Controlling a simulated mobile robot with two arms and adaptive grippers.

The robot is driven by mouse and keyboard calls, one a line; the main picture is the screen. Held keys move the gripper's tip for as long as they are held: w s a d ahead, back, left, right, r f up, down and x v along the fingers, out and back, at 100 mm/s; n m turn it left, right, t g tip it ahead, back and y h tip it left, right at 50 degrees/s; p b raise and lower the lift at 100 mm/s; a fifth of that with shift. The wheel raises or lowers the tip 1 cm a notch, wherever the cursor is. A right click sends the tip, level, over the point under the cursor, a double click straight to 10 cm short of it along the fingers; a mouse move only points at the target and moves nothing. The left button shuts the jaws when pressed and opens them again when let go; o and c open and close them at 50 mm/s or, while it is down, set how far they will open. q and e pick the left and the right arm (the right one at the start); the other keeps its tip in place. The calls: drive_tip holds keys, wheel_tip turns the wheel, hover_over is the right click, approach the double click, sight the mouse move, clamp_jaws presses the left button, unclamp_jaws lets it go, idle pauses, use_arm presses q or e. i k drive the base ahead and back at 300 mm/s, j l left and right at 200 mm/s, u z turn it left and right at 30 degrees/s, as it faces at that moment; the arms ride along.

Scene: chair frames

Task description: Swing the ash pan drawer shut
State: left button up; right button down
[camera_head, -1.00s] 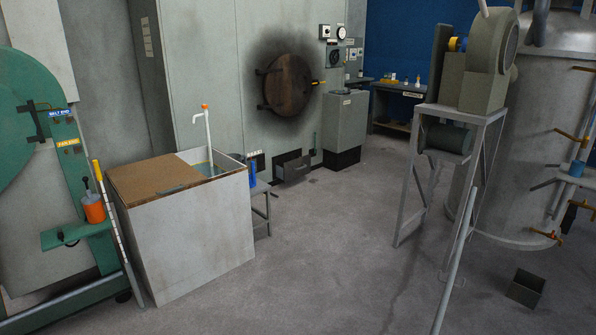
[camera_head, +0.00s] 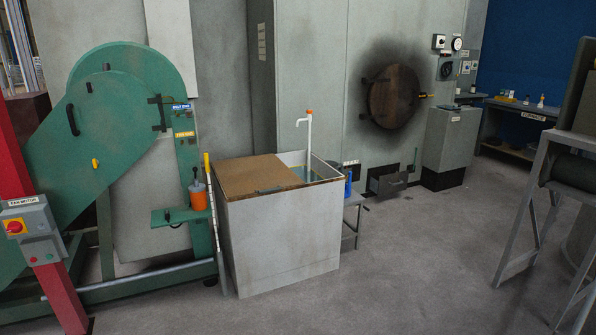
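The ash pan drawer (camera_head: 390,184) is a dark grey box low at the base of the large grey furnace wall, below and left of the round rusty door. It appears to stand out from the wall, open at the top. Part of its left side is close behind the blue container and small stand. Neither of my grippers shows in the head view.
A white tank (camera_head: 281,244) with a brown board on top stands between me and the drawer. A small stand with a blue container (camera_head: 348,187) is beside it. A grey cabinet (camera_head: 450,143) stands right of the drawer. The floor (camera_head: 420,255) in front is clear.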

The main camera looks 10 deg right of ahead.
sight(397, 181)
drive_tip(key=i+z, duration=0.2)
drive_tip(key=i, duration=0.4)
drive_tip(key=i+j+z, duration=0.15)
drive_tip(key=i, duration=0.4)
drive_tip(key=i+j+z, duration=0.2)
drive_tip(key=i, duration=0.35)
